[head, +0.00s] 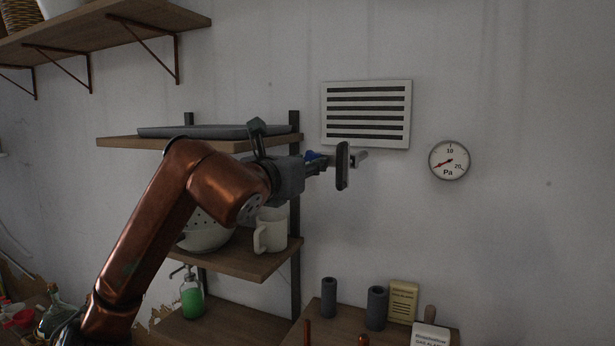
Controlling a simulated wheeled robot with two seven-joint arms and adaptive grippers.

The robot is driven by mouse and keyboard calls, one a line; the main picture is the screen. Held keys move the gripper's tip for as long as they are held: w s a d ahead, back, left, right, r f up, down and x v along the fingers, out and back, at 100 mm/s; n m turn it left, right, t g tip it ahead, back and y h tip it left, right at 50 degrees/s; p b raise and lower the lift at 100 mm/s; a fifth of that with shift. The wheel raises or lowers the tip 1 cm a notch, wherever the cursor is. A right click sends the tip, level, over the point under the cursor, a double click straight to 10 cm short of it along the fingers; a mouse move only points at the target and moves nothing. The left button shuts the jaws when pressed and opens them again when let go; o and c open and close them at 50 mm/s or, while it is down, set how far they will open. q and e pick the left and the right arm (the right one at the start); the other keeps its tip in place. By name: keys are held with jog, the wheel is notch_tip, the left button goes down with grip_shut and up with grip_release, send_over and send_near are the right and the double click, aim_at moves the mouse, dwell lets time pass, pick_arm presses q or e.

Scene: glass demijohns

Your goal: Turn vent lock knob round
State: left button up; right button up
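A white vent (366,113) with dark horizontal slots is on the wall, right of the shelves. My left gripper (345,162) is in front of the wall, just below the vent's lower edge, pointing right. One dark finger pad shows upright, with a light grey piece behind it to the right; I cannot tell whether that is a finger or a part of the wall fitting. A small blue patch (312,155) shows by the gripper's fingers; what it belongs to is unclear. No lock knob can be made out for certain; the gripper may hide it. My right gripper is out of view.
A round pressure gauge (449,160) hangs right of the vent. Wooden shelves (270,262) with a white mug (271,232) and a colander (206,236) stand behind my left arm. A low table (330,322) holds dark cylinders and boxes. The wall at right is clear.

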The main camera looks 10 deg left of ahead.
pick_arm(q)
jog(key=shift+n+b, duration=3.7)
jog(key=shift+n, duration=2.3)
jog(key=o, duration=1.1)
jog(key=shift+o, duration=0.2)
